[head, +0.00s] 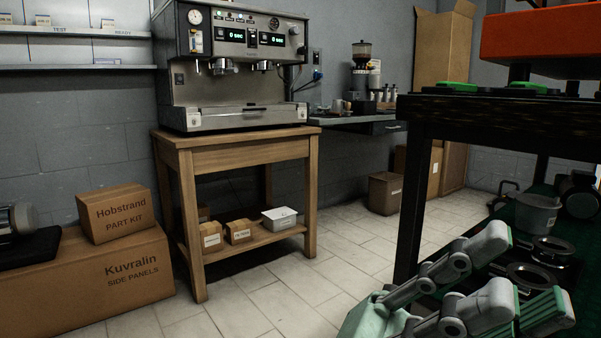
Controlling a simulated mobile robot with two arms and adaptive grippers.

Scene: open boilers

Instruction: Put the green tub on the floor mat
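My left gripper (498,275) is at the bottom right, in front of the dark bench. Its two grey fingers with green parts stand apart and point right, with nothing visible between them. I cannot make out a green tub for sure in this view. A dark green surface (590,296) lies low under the bench at the right edge; I cannot tell whether it is the floor mat. My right gripper is not in view.
The dark bench (500,107) stands at the right, with a grey pot (537,212) and round metal parts (531,277) beneath. A wooden table (235,149) carries an espresso machine (236,66). Boxes (115,212) stand at the left. Tiled floor (335,262) is clear in the middle.

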